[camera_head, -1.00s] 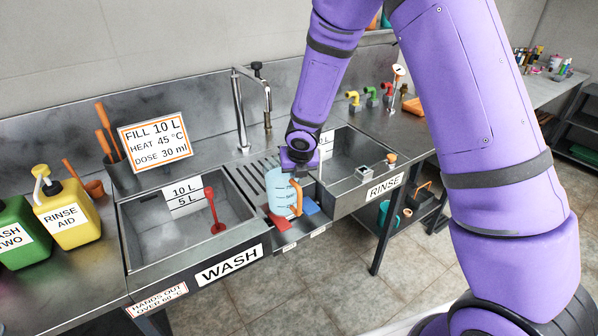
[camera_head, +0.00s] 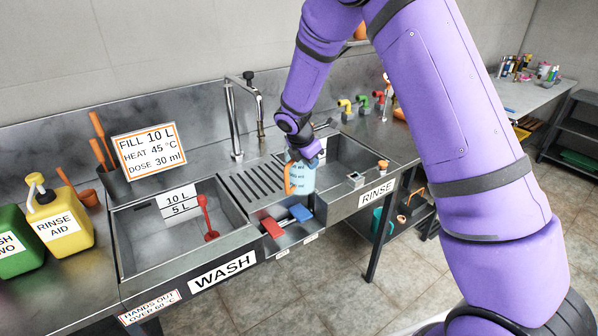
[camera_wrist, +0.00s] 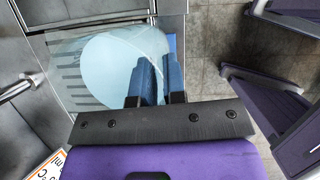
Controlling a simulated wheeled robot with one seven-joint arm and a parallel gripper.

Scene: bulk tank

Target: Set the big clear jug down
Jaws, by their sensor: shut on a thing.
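The big clear jug (camera_head: 303,176) is a bluish see-through vessel with dark measuring marks and an orange handle on its left side. It is upright, over the right end of the drainboard (camera_head: 248,188) between the two sinks. My gripper (camera_head: 303,150) is above it and shut on its upper part. In the wrist view the jug's round body (camera_wrist: 118,66) shows beyond my gripper's blue fingers (camera_wrist: 158,82). I cannot tell whether the jug's base touches a surface.
The wash sink (camera_head: 135,252) holds a red upright tool (camera_head: 207,215). The rinse sink (camera_head: 365,155) is right of the jug. A small tray with a red block (camera_head: 272,227) and a blue block (camera_head: 300,212) sits in front of the drainboard. A faucet (camera_head: 233,120) stands behind.

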